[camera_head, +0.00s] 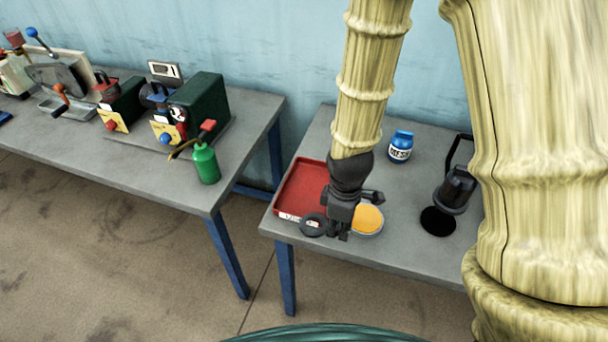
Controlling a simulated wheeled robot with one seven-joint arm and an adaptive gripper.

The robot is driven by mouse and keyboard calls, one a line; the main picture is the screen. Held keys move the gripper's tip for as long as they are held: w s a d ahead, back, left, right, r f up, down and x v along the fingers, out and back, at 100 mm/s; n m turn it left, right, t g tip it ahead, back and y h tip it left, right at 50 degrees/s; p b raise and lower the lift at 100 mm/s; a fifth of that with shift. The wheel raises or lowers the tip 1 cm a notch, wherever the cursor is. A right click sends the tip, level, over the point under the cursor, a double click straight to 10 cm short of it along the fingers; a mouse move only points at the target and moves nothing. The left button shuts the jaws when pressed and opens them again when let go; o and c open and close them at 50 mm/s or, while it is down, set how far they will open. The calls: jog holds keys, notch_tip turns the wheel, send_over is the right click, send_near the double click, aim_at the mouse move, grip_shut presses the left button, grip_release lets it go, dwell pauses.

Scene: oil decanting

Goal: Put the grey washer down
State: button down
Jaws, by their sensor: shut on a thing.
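The grey washer (313,225) is a dark round ring at the front edge of the red tray (299,185), beside the label on the tray's rim. My gripper (338,234) points down over the tray's front right corner and is shut on the washer, at the washer's right side. My fingers hide part of the washer. I cannot tell whether the washer touches the tray or hangs just above it.
A round dish with orange contents (368,219) is close to the right of my gripper. A blue jar (400,146), a black jug (456,190) and a flat black disc (437,221) are further right. The left table (150,171) holds machines and a green oil can (206,164).

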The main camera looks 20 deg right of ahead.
jog(key=shift+w+r, duration=0.1)
jog(key=shift+w, duration=0.2)
jog(key=w+p, duration=0.1)
jog(key=w, duration=0.4)
jog(key=w+d+f+p, duration=0.1)
jog(key=w+p, duration=0.1)
jog(key=w, duration=0.3)
jog(key=w+d+p, duration=0.1)
jog(key=w+p, duration=0.1)
jog(key=w, duration=0.3)
jog(key=shift+w+f, duration=0.1)
jog(key=shift+f, duration=0.05)
jog(key=shift+f+p, duration=0.8)
jog(key=shift+f, duration=0.95)
jog(key=shift+f, duration=0.1)
jog(key=c, duration=1.4)
grip_release()
jog(key=shift+r+b, duration=1.9)
jog(key=shift+r, duration=4.2)
